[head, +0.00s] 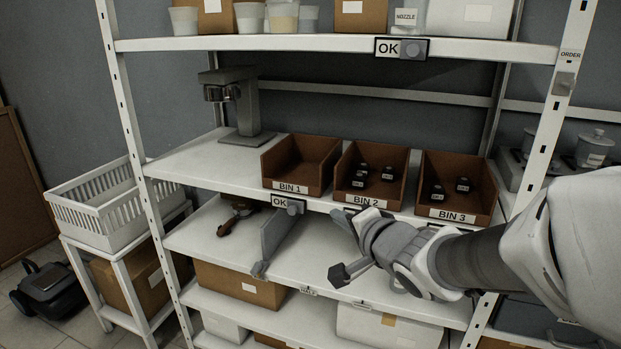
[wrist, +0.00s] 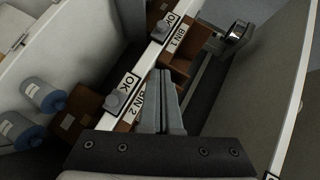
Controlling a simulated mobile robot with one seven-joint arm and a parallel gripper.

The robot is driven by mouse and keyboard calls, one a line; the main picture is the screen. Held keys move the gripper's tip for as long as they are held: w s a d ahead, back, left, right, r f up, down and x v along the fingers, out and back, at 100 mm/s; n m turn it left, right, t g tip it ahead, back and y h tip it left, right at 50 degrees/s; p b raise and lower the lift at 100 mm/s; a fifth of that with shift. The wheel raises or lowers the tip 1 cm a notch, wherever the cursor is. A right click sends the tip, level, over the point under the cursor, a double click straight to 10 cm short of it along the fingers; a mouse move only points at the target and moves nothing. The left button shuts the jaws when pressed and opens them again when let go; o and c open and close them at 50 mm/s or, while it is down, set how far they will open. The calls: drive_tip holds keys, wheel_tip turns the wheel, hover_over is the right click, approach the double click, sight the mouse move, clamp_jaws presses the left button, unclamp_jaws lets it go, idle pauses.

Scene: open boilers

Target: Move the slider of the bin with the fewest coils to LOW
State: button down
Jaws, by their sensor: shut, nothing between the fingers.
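BIN 1 (head: 296,166), BIN 2 (head: 345,160) and BIN 3 (head: 430,168) are brown open bins in a row on the middle shelf. BIN 1 looks empty; BIN 2 holds several small dark coils (head: 364,168) and BIN 3 a few (head: 462,184). A slider plate reading OK with a grey knob (head: 292,205) is on the shelf edge below BIN 1. Two OK plates show in the wrist view, near the BIN 1 label (wrist: 166,27) and near the BIN 2 label (wrist: 121,94). My gripper (head: 340,216) is shut and empty, just below BIN 2; its fingers also show in the wrist view (wrist: 162,74).
Another OK plate (head: 402,48) is on the upper shelf edge. A grey stand (head: 248,105) is left of the bins. A grey upright plate (head: 278,235) stands on the lower shelf, left of my gripper. A white basket (head: 100,208) is at the left. The shelf's right post (head: 548,130) is near my arm.

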drive_tip(key=b, duration=0.5)
approach(296, 206)
drive_tip(key=w+d, duration=0.2)
drive_tip(key=w, duration=0.1)
drive_tip(key=shift+w+a+f+b, duration=0.25)
drive_tip(key=shift+a+f+b, duration=0.1)
drive_tip(key=shift+a, duration=0.1)
drive_tip(key=shift+w+a+f+b, duration=0.25)
drive_tip(key=shift+a+f, duration=0.1)
drive_tip(key=shift+a, duration=0.15)
drive_tip(key=shift+w+a+f+b, duration=0.1)
drive_tip(key=shift+w+a+b, duration=0.05)
drive_tip(key=shift+a+b, duration=0.2)
drive_tip(key=shift+w+a+f+b, duration=0.15)
drive_tip(key=shift+a+b, duration=0.05)
drive_tip(key=shift+a, duration=0.25)
drive_tip(key=shift+a, duration=0.15)
